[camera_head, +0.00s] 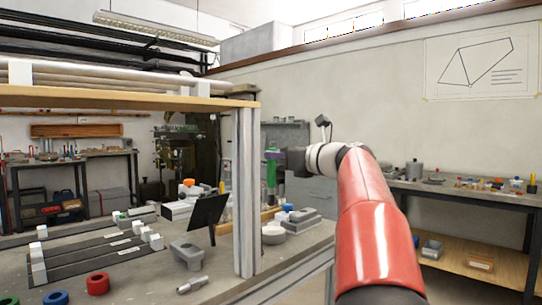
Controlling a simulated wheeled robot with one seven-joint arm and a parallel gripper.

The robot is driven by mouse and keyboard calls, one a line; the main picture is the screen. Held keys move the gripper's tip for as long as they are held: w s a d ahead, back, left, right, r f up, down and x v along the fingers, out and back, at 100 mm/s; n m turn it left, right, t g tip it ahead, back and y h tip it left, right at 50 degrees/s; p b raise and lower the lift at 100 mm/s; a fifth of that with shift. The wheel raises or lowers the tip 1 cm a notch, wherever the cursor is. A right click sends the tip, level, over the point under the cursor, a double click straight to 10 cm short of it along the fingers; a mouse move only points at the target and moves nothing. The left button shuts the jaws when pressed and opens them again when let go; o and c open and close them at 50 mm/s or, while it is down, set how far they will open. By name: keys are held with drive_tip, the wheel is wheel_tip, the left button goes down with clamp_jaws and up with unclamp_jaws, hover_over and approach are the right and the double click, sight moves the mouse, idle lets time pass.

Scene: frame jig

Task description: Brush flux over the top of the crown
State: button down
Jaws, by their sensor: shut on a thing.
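My gripper (274,155) is raised at the middle of the view, at the end of my red arm. It is shut on an upright green-handled thing (271,174), which looks like the brush; its lower end is hard to make out against the clutter behind. A grey metal part (187,253) with a rounded top, perhaps the crown, stands on the near bench (215,277), left of and below my gripper. The gripper is well apart from it. A short white round pot (273,235) sits on the bench below the gripper; its contents cannot be seen.
A pale upright post (247,190) holds a wooden shelf (130,102) between the grey part and my gripper. A black tilted panel (207,211) stands behind the grey part. Red (97,283) and blue (55,298) rings and a small metal cylinder (192,285) lie in front.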

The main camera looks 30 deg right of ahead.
drive_tip(key=shift+s+f+b, duration=0.15)
drive_tip(key=shift+f+b, duration=2.75)
drive_tip(key=shift+b, duration=0.1)
drive_tip(key=shift+f+b, duration=0.3)
drive_tip(key=shift+f, duration=0.2)
drive_tip(key=shift+r, duration=0.15)
wheel_tip(320, 180, up, 7)
drive_tip(key=p, duration=0.7)
hover_over(275, 180)
drive_tip(key=s, duration=0.2)
drive_tip(key=shift+w+d, duration=0.25)
